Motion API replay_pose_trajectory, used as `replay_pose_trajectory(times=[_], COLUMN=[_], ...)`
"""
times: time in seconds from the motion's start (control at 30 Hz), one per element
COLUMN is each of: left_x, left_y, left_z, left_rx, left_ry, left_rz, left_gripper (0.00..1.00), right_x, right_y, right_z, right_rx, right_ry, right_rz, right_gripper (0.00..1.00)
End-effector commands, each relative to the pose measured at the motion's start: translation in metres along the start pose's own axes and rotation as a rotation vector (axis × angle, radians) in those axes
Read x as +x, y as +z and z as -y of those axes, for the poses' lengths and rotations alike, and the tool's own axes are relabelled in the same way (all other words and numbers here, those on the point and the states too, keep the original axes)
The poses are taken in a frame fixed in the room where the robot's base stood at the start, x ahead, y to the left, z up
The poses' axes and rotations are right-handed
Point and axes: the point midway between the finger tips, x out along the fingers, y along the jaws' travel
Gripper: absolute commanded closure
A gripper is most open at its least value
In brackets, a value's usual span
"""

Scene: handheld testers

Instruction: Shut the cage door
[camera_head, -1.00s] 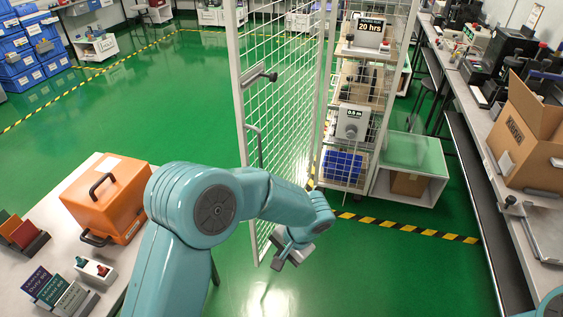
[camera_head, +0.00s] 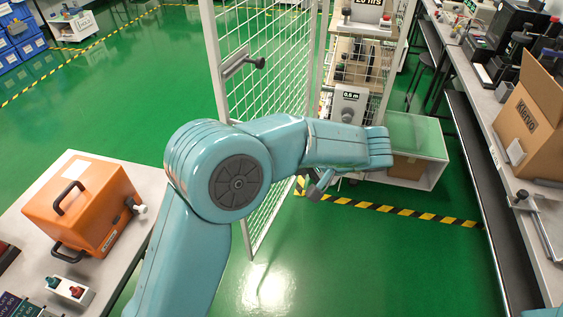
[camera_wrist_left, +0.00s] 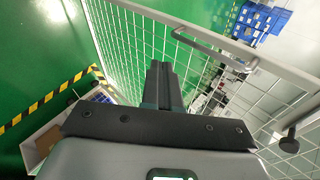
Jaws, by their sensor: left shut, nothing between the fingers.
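The cage door (camera_head: 285,75), a white-framed wire mesh panel, stands swung open toward me, its free edge at the left. A dark latch with a round knob (camera_head: 259,63) is on that edge. The cage (camera_head: 318,88) with its loaded shelves is behind and to the right. My left gripper (camera_head: 319,186) is right of the door, partly hidden by my arm. In the left wrist view my left gripper (camera_wrist_left: 160,75) is shut and empty in front of the door mesh (camera_wrist_left: 125,40); contact cannot be told. The door's pull handle (camera_wrist_left: 205,47) shows there too. My right gripper is out of view.
An orange case (camera_head: 85,205) stands on the table at the left. A bench (camera_head: 520,200) with a cardboard box (camera_head: 535,120) runs along the right. Yellow-black tape (camera_head: 400,213) marks the green floor, which is clear left of the door.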

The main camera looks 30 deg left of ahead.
Motion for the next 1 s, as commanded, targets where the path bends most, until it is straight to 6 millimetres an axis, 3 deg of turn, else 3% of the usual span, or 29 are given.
replay_pose_trajectory(times=[0.43, 0.63, 1.0], left_x=[0.093, 0.112, 0.120], left_y=[0.004, 0.002, -0.001], left_z=[-0.001, 0.021, 0.027], left_rx=[0.002, 0.001, 0.003], left_ry=[0.003, 0.003, 0.003], left_rz=[0.005, 0.001, -0.001], left_gripper=[1.00, 1.00, 1.00], right_x=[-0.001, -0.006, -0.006], right_y=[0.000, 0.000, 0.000], right_z=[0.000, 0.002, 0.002], right_rx=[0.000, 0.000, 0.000], right_ry=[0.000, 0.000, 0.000], right_rz=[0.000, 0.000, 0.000], right_gripper=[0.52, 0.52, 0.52])
